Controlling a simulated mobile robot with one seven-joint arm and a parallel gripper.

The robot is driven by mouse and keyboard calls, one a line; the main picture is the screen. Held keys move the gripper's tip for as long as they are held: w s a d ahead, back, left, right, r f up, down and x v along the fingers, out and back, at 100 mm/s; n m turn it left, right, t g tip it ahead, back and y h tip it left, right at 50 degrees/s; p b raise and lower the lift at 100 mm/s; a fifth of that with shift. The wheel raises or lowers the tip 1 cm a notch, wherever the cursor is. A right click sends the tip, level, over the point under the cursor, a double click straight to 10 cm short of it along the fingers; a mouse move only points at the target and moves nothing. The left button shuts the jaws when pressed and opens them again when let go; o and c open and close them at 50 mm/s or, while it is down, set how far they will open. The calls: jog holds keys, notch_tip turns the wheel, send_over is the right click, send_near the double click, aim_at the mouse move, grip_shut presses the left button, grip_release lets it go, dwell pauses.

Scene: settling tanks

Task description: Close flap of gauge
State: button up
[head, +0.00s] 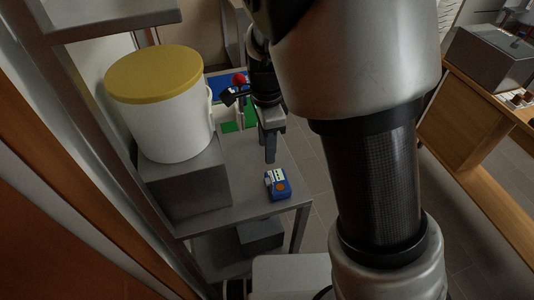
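A small blue gauge (278,187) with a pale face and an orange round spot lies on the grey metal table near its front right corner. Its flap cannot be told apart clearly at this size. My gripper (270,157) points down just behind the gauge, with its fingertips a little short of it in the picture. The fingers overlap from this angle, so I cannot tell whether they are open or shut. Nothing shows held in them.
A white bucket with a yellow lid (155,75) stands on a grey box (188,185) at the table's left. Red, green and blue items lie at the back of the table (240,205). A wooden bench (475,130) with a grey box is at right. Tabletop around the gauge is clear.

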aim_at(267, 181)
notch_tip(267, 181, down, 14)
jog(key=shift+r+b, duration=0.25)
jog(key=shift+b, duration=0.35)
jog(key=shift+c, duration=0.4)
jog(key=c, duration=0.7)
